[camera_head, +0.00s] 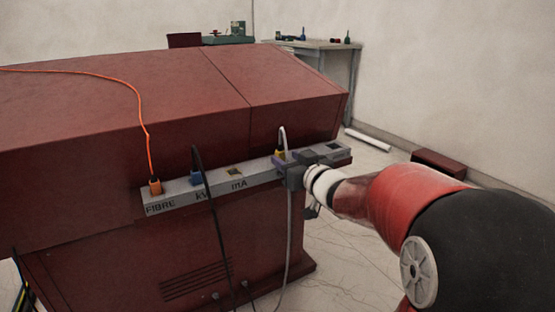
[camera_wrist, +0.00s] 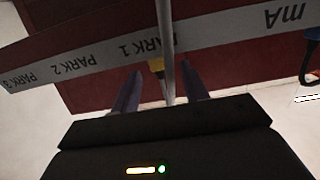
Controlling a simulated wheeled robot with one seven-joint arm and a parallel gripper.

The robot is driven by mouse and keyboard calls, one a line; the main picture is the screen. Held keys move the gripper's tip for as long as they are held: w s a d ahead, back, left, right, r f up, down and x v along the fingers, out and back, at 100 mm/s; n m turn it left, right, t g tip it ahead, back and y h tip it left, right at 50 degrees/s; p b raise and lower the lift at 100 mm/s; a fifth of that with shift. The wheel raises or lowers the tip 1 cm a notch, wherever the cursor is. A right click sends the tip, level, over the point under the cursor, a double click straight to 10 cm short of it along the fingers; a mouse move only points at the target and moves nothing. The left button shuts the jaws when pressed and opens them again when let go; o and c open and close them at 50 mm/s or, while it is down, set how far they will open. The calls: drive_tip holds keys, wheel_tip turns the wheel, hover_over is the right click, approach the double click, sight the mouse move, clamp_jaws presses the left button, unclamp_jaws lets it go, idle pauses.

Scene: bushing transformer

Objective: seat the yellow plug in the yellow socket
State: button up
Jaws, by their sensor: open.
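The yellow plug (camera_head: 281,154) sits at the PARK 1 place of the grey strip, with a pale cable rising from it and hanging down. In the wrist view the yellow plug (camera_wrist: 156,65) shows partly behind its grey cable. My gripper (camera_head: 291,158) is at the plug, open. In the wrist view its two purple fingers (camera_wrist: 160,70) stand either side of the plug and cable, and do not appear closed on it. The socket above the mA label (camera_head: 235,170) is empty and looks dark with a yellowish rim.
An orange plug (camera_head: 155,187) sits at FIBRE and a blue plug (camera_head: 197,178) at kV, with orange and black cables. The grey strip (camera_head: 265,178) runs along the red cabinet (camera_head: 220,80).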

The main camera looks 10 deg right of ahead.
sight(282, 156)
drive_tip(key=x, duration=0.7)
drive_tip(key=shift+w+d+f, duration=0.1)
drive_tip(key=shift+d+f, duration=0.1)
drive_tip(key=shift+f, duration=0.1)
clamp_jaws()
